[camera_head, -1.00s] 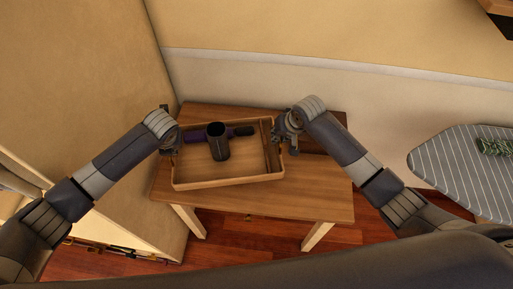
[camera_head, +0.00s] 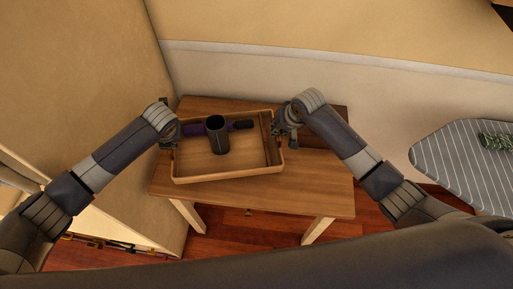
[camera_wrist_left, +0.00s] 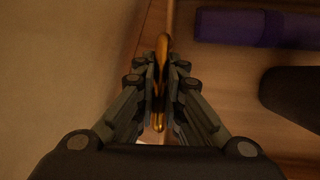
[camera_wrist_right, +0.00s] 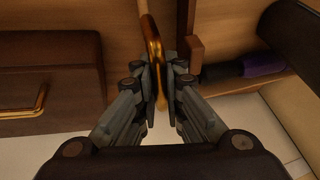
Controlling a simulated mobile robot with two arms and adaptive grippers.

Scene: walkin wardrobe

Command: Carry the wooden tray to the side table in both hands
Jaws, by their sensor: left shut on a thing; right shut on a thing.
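The wooden tray (camera_head: 230,176) is over the side table (camera_head: 325,190), level as far as I can tell; whether its base touches the tabletop is unclear. A dark cup (camera_head: 217,138) stands upright in it, and a purple and black object (camera_head: 194,130) lies behind the cup. My left gripper (camera_head: 172,139) is shut on the brass handle (camera_wrist_left: 162,75) at the tray's left end. My right gripper (camera_head: 281,130) is shut on the brass handle (camera_wrist_right: 155,50) at the right end. The purple object also shows in the left wrist view (camera_wrist_left: 250,27).
A dark wooden box (camera_wrist_right: 50,75) with a brass handle sits on the table just right of the tray. A wardrobe panel (camera_head: 205,60) stands close on the left, with a wall behind. A striped ironing board (camera_head: 460,165) is at right. The table's front strip is bare.

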